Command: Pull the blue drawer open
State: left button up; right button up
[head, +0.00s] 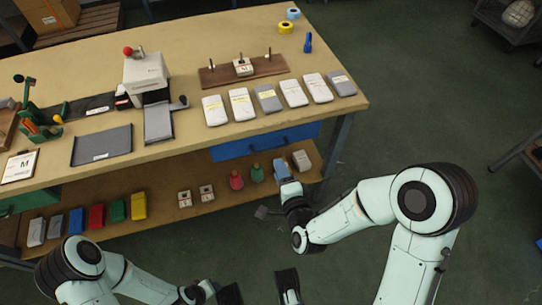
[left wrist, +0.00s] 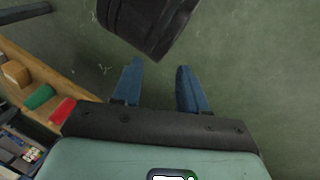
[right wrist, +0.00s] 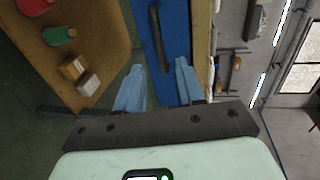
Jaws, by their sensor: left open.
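The blue drawer (head: 240,149) sits under the right part of the tabletop and looks shut. Its dark bar handle (right wrist: 155,38) shows in the right wrist view, on the blue drawer front (right wrist: 176,30). My right gripper (right wrist: 159,66) is open and empty, its light blue fingers pointing at the drawer front with the handle ahead between the tips. It appears apart from the handle. In the head view the right gripper (head: 281,168) is just below the drawer. My left gripper (left wrist: 160,66) is open and empty over the floor, away from the bench.
The lower shelf (head: 160,212) holds a red bottle (head: 236,180), a green bottle (head: 257,173) and several coloured packs. Wrapped socks (head: 268,98) lie along the tabletop edge above the drawer. A bench leg (head: 338,145) stands right of the drawer. Green floor (head: 420,100) is clear to the right.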

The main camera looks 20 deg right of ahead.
aim_at(271, 150)
pick_arm(q)
jog(key=shift+t+y, duration=0.3)
jog(key=shift+t, duration=0.2)
jog(key=w, duration=0.1)
jog(key=w+a+f+b, duration=0.1)
jog(key=w+f, duration=0.1)
jog(key=shift+w+a+f, duration=0.1)
jog(key=shift+a, duration=0.25)
pick_arm(e)
jog(key=x, duration=0.8)
jog(key=shift+w, duration=0.3)
grip_shut()
